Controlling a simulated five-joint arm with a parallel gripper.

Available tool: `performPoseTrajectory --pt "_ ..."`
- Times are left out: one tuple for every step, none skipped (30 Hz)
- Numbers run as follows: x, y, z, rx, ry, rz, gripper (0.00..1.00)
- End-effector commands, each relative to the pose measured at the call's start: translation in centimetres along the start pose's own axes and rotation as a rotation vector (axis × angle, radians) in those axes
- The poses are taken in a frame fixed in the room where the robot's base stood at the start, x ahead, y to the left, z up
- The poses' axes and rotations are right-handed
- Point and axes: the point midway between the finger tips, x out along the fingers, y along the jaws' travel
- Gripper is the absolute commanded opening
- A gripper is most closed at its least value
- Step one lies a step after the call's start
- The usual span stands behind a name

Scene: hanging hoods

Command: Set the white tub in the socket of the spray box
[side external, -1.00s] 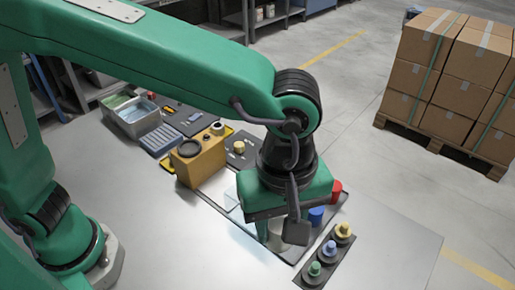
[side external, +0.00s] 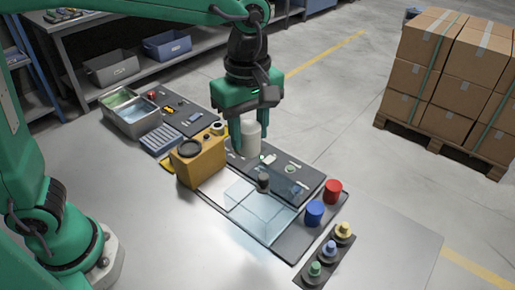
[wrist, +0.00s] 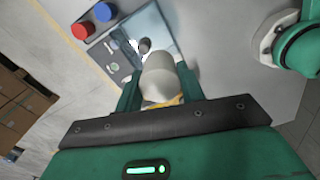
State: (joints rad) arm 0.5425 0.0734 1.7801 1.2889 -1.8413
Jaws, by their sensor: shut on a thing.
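The white tub (side external: 250,138) is held upright between the fingers of my gripper (side external: 250,146), above the far part of the work area. In the wrist view the tub (wrist: 158,78) sits between both fingers (wrist: 160,92). A clear-walled box (side external: 262,212) stands below and nearer the camera, with a dark knob (side external: 263,183) by its far side. I take this as the spray box; its socket is not clearly visible. An ochre box (side external: 205,162) with a black ring on top stands left of the tub.
A red cup (side external: 333,191) and a blue cup (side external: 314,212) stand at the right. Several coloured-knob pieces (side external: 330,249) sit on a dark strip in front. A metal tray (side external: 133,116) lies at the far left. The near tabletop is bare.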

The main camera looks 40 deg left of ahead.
Motion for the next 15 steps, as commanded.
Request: performPoseTrajectory --pt "0.0 0.1 -1.5 -0.031 0.000 0.001 0.14" --pt "0.0 0.2 -2.2 -0.046 0.000 0.001 0.14" --pt "0.0 0.2 -3.2 -0.066 0.000 0.001 0.14" --pt "0.0 0.2 -4.0 -0.081 0.000 0.001 0.14" --pt "0.0 0.1 -4.7 -0.095 0.000 0.001 0.14" --pt "0.0 0.1 -5.7 -0.115 0.000 0.001 0.14" --pt "0.0 0.0 -6.5 -0.131 0.000 0.000 0.14" --pt "0.0 0.0 -7.2 -0.146 0.000 0.000 0.14" --pt "0.0 -0.1 -8.2 -0.166 0.000 0.000 0.14" --pt "0.0 -0.2 -8.9 -0.181 0.000 0.000 0.14" --pt "0.0 -0.4 -9.7 -0.195 0.000 0.000 0.14" --pt "0.0 -0.6 -10.6 -0.215 0.000 0.000 0.14" --pt "0.0 -0.7 -11.3 -0.231 0.000 0.000 0.14" --pt "0.0 -0.9 -12.1 -0.246 0.000 0.000 0.14" --pt "0.0 -1.1 -13.0 -0.266 0.000 0.000 0.14"
